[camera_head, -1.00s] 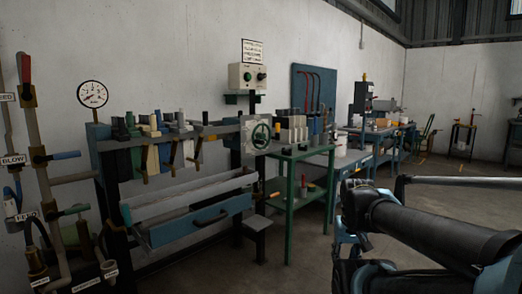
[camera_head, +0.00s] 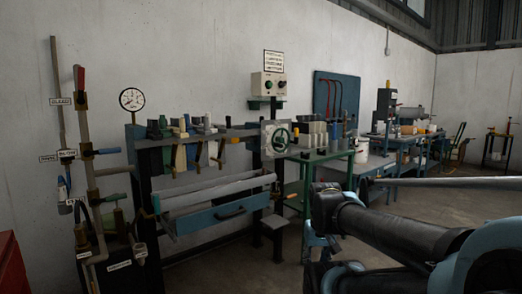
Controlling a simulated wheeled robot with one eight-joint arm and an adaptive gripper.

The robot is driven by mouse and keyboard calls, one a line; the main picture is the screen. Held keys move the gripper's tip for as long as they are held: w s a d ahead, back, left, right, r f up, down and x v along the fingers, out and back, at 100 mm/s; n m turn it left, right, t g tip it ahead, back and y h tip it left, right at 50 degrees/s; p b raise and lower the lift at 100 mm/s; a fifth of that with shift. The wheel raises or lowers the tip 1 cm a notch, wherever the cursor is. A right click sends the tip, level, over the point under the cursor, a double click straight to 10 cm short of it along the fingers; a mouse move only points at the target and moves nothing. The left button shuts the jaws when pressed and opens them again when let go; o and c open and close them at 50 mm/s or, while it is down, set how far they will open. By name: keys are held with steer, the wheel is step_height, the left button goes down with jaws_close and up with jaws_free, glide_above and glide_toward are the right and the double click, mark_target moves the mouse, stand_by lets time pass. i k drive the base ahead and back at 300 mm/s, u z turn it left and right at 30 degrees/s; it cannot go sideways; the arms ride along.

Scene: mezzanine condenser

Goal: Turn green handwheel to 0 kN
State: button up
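The green handwheel (camera_head: 280,139) stands upright on a pale square plate at the right end of the filter-press-like rack, above the blue drip tray. A round white dial gauge (camera_head: 132,99) with a dark needle stands at the rack's left end; its marks are too small to read. My arm reaches in from the lower right, well short of the handwheel and apart from it. No gripper fingers can be made out.
Pipes with valve levers and labels (camera_head: 86,150) stand at the left. A blue tray (camera_head: 218,213) juts out below the rack. A green table (camera_head: 318,156) stands right of the handwheel. A red cabinet (camera_head: 11,265) edges in at lower left. The floor in front is open.

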mark_target(279, 139)
steer(key=u, duration=0.1)
steer(key=i, duration=1)
steer(key=z, duration=0.05)
